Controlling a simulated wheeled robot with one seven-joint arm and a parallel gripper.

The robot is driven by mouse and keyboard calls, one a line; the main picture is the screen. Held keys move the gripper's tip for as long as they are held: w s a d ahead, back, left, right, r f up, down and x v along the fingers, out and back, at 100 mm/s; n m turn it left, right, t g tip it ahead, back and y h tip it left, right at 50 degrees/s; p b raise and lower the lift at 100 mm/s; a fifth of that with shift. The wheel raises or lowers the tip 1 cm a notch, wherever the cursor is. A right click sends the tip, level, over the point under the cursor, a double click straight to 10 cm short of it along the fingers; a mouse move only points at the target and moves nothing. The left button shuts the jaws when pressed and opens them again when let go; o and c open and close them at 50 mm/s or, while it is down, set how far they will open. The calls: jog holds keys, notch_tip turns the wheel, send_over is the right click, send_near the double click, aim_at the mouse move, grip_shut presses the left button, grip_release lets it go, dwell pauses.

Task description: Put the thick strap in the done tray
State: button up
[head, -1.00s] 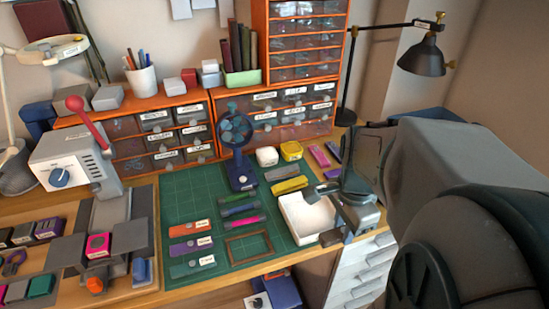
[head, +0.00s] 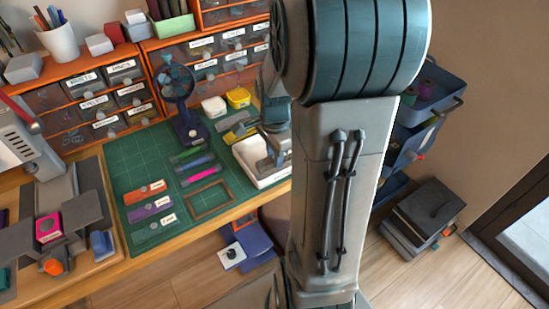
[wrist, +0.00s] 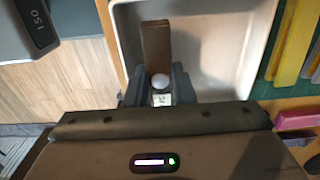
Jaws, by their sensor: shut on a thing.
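My gripper (wrist: 159,86) is shut on a flat brown strap (wrist: 155,45), with a pale round knob and a small label at the fingers. In the wrist view the strap points away from me over a white tray (wrist: 222,45), near its left side. I cannot tell whether the strap touches the tray floor. In the head view my gripper (head: 264,162) is over the white tray (head: 263,178) at the right of the green mat, and my arm hides the tray's right part. No label on the tray is readable.
The green mat (head: 125,175) holds several labelled strips and a brown frame (head: 209,199). A blue fan (head: 183,100) and yellow strips (wrist: 291,40) stand near the tray. Orange drawer units (head: 105,95) line the back. A grey tool block (wrist: 35,25) is close at the wrist view's upper left.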

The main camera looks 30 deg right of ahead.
jog(key=shift+f, duration=0.9)
jog(key=shift+f, duration=0.2)
jog(key=o, duration=0.7)
jog(key=shift+r, duration=0.15)
notch_tip(320, 180, up, 11)
jog(key=p, duration=0.2)
jog(key=s+a+n, duration=0.3)
jog(key=a+n, duration=0.1)
jog(key=n, duration=0.2)
jog(key=s+a+r+n+t, duration=0.1)
jog(key=s+a+n, duration=0.2)
jog(key=a+n, duration=0.1)
jog(key=s+a+n+t, duration=0.1)
jog(key=s+a+n, duration=0.2)
jog(key=n, duration=0.4)
jog(key=shift+s+a+r+n, duration=0.1)
jog(key=shift+a+r+n, duration=0.2)
jog(key=shift+a, duration=0.25)
